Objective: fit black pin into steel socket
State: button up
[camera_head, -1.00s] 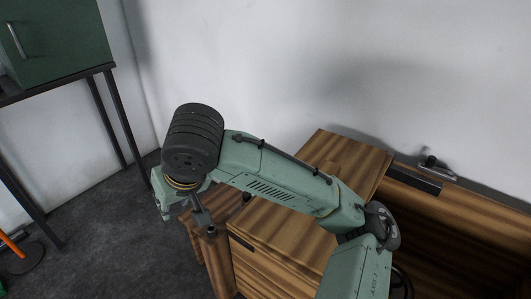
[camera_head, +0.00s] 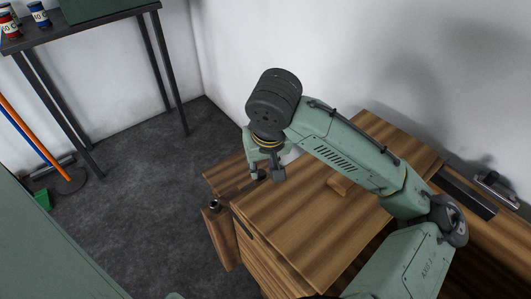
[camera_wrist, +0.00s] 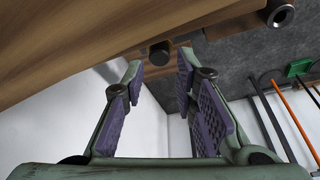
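The black pin (camera_wrist: 159,52) shows in the wrist view as a short dark cylinder at the wooden ledge, beyond and roughly between my fingertips. In the head view a small dark round end beside my gripper (camera_head: 260,174) looks like it, mostly hidden. The steel socket (camera_wrist: 281,14) is a bright ring with a dark hole at the top right of the wrist view. In the head view the socket (camera_head: 214,204) sits on a wooden post, left of my gripper. My gripper (camera_wrist: 160,68) is open and empty, its purple-padded fingers apart.
A wall stands close behind. A dark metal table (camera_head: 90,28) is at the back left; open floor (camera_head: 140,205) lies between.

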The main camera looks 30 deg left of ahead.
aim_at(261, 172)
jog(key=shift+x, duration=2.4)
jog(key=shift+c, duration=0.5)
grip_shut()
jog(key=shift+r, duration=0.1)
jog(key=shift+r+p, duration=2.2)
